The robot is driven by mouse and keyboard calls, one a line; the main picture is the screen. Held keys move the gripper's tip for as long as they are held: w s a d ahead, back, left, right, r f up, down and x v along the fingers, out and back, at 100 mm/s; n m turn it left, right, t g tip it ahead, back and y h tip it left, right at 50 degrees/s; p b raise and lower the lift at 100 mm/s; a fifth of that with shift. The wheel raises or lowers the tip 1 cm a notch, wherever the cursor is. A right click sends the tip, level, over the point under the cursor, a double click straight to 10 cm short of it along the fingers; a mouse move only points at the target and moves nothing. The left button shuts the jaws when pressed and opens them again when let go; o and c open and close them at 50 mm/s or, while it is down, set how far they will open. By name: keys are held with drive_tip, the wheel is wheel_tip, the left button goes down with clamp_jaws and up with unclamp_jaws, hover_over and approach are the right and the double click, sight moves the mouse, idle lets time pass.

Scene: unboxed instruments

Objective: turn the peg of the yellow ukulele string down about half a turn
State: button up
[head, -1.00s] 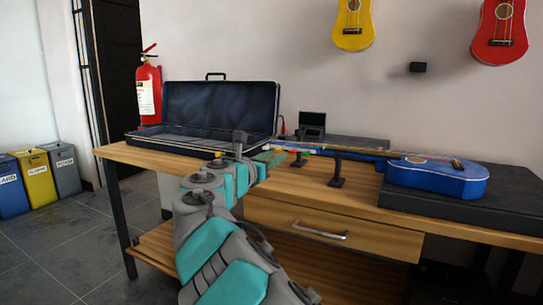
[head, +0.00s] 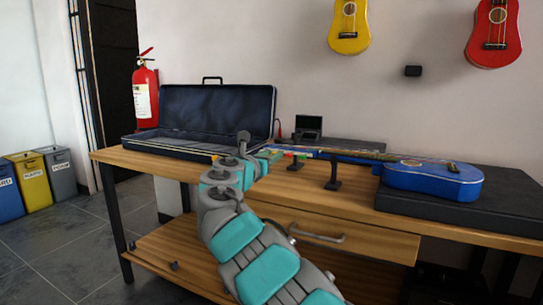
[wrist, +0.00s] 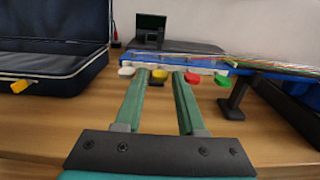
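The blue ukulele (head: 432,180) lies on the workbench, its neck pointing left. In the wrist view its headstock (wrist: 200,64) shows a row of pegs along the near edge: white (wrist: 126,71), yellow (wrist: 159,75), red (wrist: 191,78) and green (wrist: 221,80). My gripper (wrist: 163,74) is open, with its two green fingers pointing at the headstock. The yellow peg shows between the fingertips, with a gap on its right; I cannot tell whether the left finger touches it. In the head view my gripper (head: 268,155) is small beside the headstock.
An open dark case (head: 215,115) lies left of my gripper; a yellow piece (wrist: 19,86) shows on its front edge. Black stands (head: 334,175) support the neck. A small device with a screen (head: 308,124) stands behind the headstock. The bench front (wrist: 50,120) is clear.

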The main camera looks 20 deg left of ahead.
drive_tip(key=shift+w, duration=0.1)
clamp_jaws()
idle(0.3)
